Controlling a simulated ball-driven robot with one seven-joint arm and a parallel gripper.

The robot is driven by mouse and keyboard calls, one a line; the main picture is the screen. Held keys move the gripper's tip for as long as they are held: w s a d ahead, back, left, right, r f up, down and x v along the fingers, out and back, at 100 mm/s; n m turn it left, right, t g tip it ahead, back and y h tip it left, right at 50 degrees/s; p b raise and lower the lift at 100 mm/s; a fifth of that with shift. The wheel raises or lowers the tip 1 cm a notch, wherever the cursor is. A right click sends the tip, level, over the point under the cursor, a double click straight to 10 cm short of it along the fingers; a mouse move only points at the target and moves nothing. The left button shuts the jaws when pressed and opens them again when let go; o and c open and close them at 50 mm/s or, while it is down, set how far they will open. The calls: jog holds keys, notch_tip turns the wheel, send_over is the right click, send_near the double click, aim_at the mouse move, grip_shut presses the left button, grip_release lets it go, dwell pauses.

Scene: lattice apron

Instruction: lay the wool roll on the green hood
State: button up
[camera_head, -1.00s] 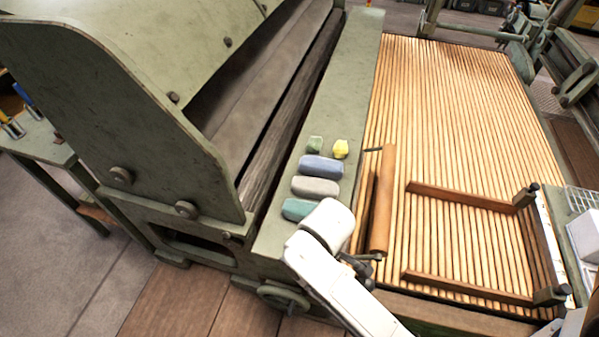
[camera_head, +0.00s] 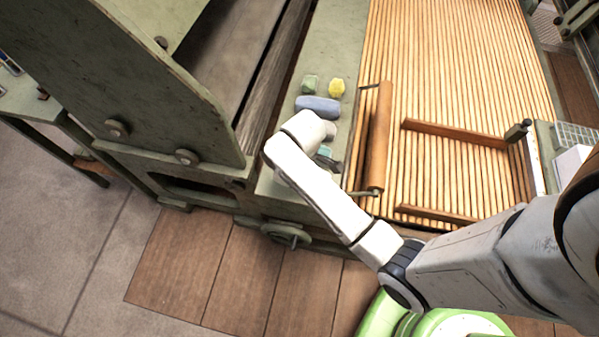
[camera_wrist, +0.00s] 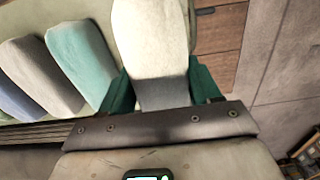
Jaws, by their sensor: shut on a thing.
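My gripper (camera_wrist: 160,92) is shut on a cream wool roll (camera_wrist: 150,40), which stands out between its dark green fingers in the wrist view. Whether the roll touches the ledge below I cannot tell. In the head view my white wrist hides the gripper and this roll. The green hood (camera_head: 85,75) is the large worn machine cover at the left, with its side panel facing me. My gripper is to the right of it, over the near end of the green ledge (camera_head: 337,40).
Teal (camera_wrist: 80,58) and grey (camera_wrist: 40,75) rolls lie beside the held one. A blue roll (camera_head: 318,107), a green piece (camera_head: 309,84) and a yellow piece (camera_head: 336,88) lie farther along the ledge. A brown roller (camera_head: 378,140) borders the slatted apron (camera_head: 450,60).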

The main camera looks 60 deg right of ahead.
jog(key=shift+w+d+f, duration=0.2)
jog(key=shift+w+f, duration=0.15)
jog(key=shift+f, duration=0.15)
jog(key=shift+w+d+f, duration=0.15)
jog(key=shift+w+f, duration=0.15)
jog(key=shift+f, duration=0.15)
jog(key=shift+w+f, duration=0.15)
jog(key=shift+f, duration=1.55)
jog(key=shift+f, duration=0.1)
jog(key=o, duration=1.1)
jog(key=shift+c, duration=0.2)
